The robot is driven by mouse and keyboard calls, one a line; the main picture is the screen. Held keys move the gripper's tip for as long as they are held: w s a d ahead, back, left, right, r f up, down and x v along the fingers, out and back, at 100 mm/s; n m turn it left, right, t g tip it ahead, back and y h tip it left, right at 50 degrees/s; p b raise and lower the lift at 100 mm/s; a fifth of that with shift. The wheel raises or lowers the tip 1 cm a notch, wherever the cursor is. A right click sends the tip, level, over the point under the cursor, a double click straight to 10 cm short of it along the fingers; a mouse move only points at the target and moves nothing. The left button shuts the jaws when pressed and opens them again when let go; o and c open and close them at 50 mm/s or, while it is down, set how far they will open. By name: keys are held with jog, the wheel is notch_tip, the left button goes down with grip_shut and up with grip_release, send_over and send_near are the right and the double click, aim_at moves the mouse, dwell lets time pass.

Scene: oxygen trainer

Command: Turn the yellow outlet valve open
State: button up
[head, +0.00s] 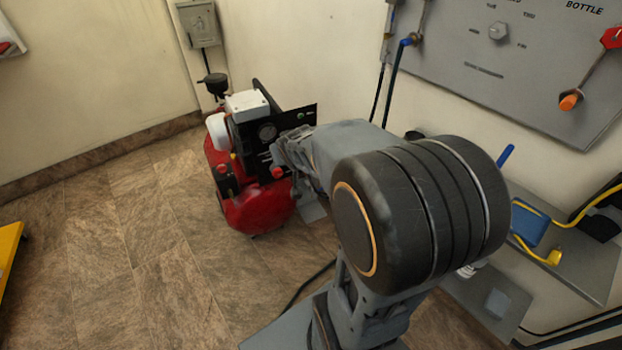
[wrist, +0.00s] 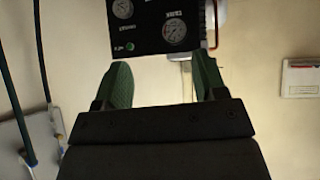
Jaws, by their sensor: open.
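The red compressor (head: 258,207) stands on the floor with a black gauge panel (head: 303,116) on top. A tiny yellow spot (head: 233,156) shows on its left side; I cannot tell whether it is the yellow outlet valve. In the wrist view, no yellow valve is visible. My gripper (wrist: 163,84) is open, with nothing between its two green fingers. The upside-down black panel (wrist: 160,28) with two gauges lies beyond the fingertips. In the head view, my wrist covers part of the compressor's right side, and the fingertips are hard to make out.
A grey wall panel (head: 465,55) at upper right carries an orange-tipped lever (head: 570,102) and a red knob (head: 612,38). A grey shelf (head: 590,272) with a blue item and yellow hose is at right. A grey box (head: 198,24) hangs behind the compressor.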

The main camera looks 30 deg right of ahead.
jog(key=w+d+f+m+t+b, duration=0.1)
jog(key=w+d+f+t+b, duration=0.15)
jog(key=d+f+b, duration=0.55)
jog(key=w+d+f+t+b, duration=0.2)
jog(key=d+f+t+b, duration=0.15)
jog(key=f, duration=0.85)
jog(key=w+d+f+m+t+b, duration=0.1)
jog(key=w+d+f+t+b, duration=0.15)
jog(key=d+f+b, duration=0.55)
jog(key=w, duration=0.3)
jog(key=w+f+b, duration=0.1)
jog(key=w, duration=0.3)
jog(key=w+b, duration=0.1)
jog(key=w, duration=0.3)
jog(key=shift+a+f, duration=0.15)
jog(key=shift+f, duration=0.05)
jog(key=shift+w+r, duration=0.1)
jog(key=shift+w, duration=0.5)
